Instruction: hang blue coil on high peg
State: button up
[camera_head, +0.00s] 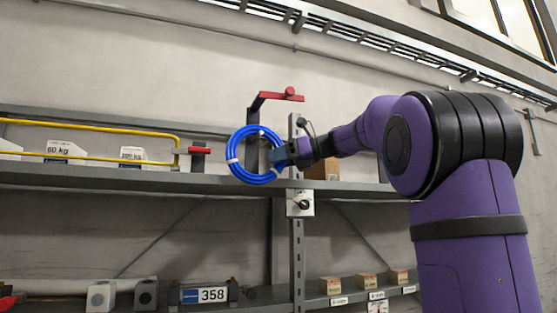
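The blue coil (234,165) is a ring of blue cable with white ties, held upright in front of the upper shelf. My gripper (278,155) is at the ring's right side and appears shut on it; the fingertips are partly hidden by the coil. A red peg (275,96) with a rounded end stands on a dark bracket above the coil and slightly to its right. The coil hangs below this peg in the picture; I cannot tell their distance in depth. A second, lower red piece (199,151) sits left of the coil.
A yellow rail (100,128) runs along the upper shelf (340,188), left of the coil. A grey upright post (297,250) carries a switch box (300,203). Small boxes (331,285) stand on the lower shelf. The wall above the red peg is clear up to a conduit.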

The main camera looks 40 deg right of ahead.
jog(key=shift+o, duration=1.4)
jog(key=v, duration=1)
jog(key=shift+s+d, duration=0.25)
jog(key=shift+d, duration=0.1)
jog(key=s+a+f+n+g+h, duration=0.25)
jog(key=a+f+n, duration=0.35)
jog(key=a+f, duration=0.35)
jog(key=s+a+f+n+g+h, duration=0.25)
jog(key=a+f+n, duration=0.25)
jog(key=a+f, duration=0.4)
jog(key=s+a+f+n+h, duration=0.1)
jog(key=s+f+n+h, duration=0.1)
jog(key=s+f+n, duration=0.5)
jog(key=s+a+f+n+g+h, duration=0.1)
jog(key=s+f+n+h, duration=0.2)
jog(key=s+f+n, duration=0.5)
notch_tip(320, 180, down, 8)
jog(key=n, duration=0.2)
jog(key=shift+a+r+n, duration=0.2)
jog(key=shift+a+n, duration=0.1)
jog(key=shift+n, duration=0.1)
